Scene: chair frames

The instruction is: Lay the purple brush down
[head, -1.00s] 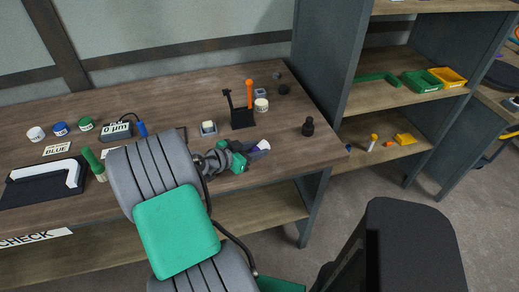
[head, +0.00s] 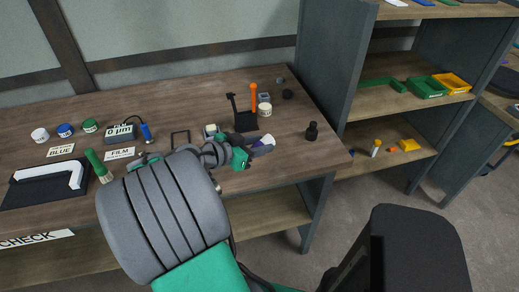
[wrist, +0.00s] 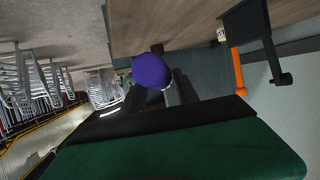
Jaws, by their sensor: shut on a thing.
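The purple brush shows in the wrist view as a rounded purple end (wrist: 151,71) between the dark fingers of my gripper (wrist: 168,92). In the head view only a small purple and white part of the brush (head: 265,142) shows at the tip of my gripper (head: 262,147). My gripper is shut on the brush, near the right part of the wooden bench (head: 290,165). It looks held above the bench top, but the height is hard to tell. The rest of the brush is hidden by the fingers.
A black stand (head: 245,121) with an orange-handled tool (head: 253,97) stands just behind my gripper. A white jar (head: 265,109) is beside it.

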